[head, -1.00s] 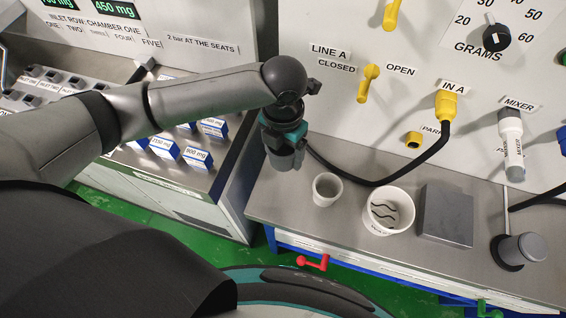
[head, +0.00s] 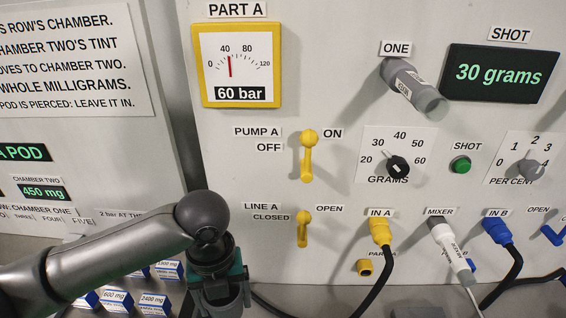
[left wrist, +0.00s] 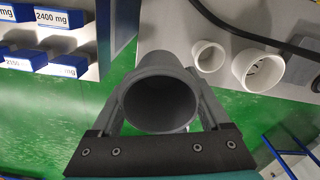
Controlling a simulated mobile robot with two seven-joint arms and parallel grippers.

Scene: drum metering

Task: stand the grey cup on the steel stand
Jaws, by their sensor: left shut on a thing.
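My left gripper (head: 222,300) is at the bottom of the head view, cut off by the frame edge. In the left wrist view its two fingers are shut on the sides of a grey cup (left wrist: 160,104). The cup's round, dark mouth faces the wrist camera. Green floor and the bench front show behind it, so it is held clear of any surface. A grey block, seemingly the steel stand (head: 418,312), just shows at the bottom edge of the head view, to the right of the gripper. My right gripper is not in view.
A small pale cup (left wrist: 208,56) and a larger white tub (left wrist: 261,69) stand on the bench, right of the held cup in the left wrist view. Black hoses hang from the yellow plug (head: 380,232) and blue plug (head: 497,232). Labelled boxes (head: 118,300) lie left of the gripper.

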